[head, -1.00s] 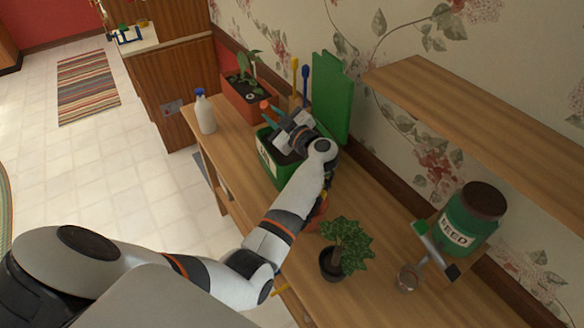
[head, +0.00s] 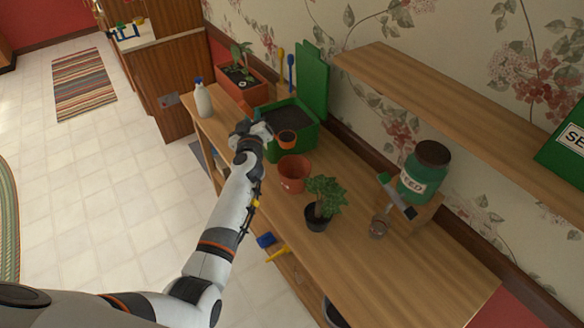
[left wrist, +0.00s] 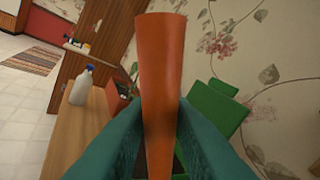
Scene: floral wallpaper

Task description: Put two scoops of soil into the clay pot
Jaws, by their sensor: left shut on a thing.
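My left gripper (head: 262,132) is shut on an orange scoop (left wrist: 160,70), which sits between its teal fingers in the left wrist view. In the head view the scoop's dark, soil-coloured bowl (head: 286,137) shows at the near side of the green soil bin (head: 307,141), above the clay pot's far side. The bin stands open with dark soil (head: 290,117) inside. The empty-looking clay pot (head: 293,174) stands upright on the bench, just nearer than the bin. My right gripper is not in view.
A potted plant (head: 323,203) stands near the clay pot. A seed jar (head: 425,170) and a metal scoop-like tool (head: 380,224) are to the right. A white bottle (head: 203,98) and a planter (head: 241,90) stand at the far end. A shelf (head: 440,92) overhangs the back.

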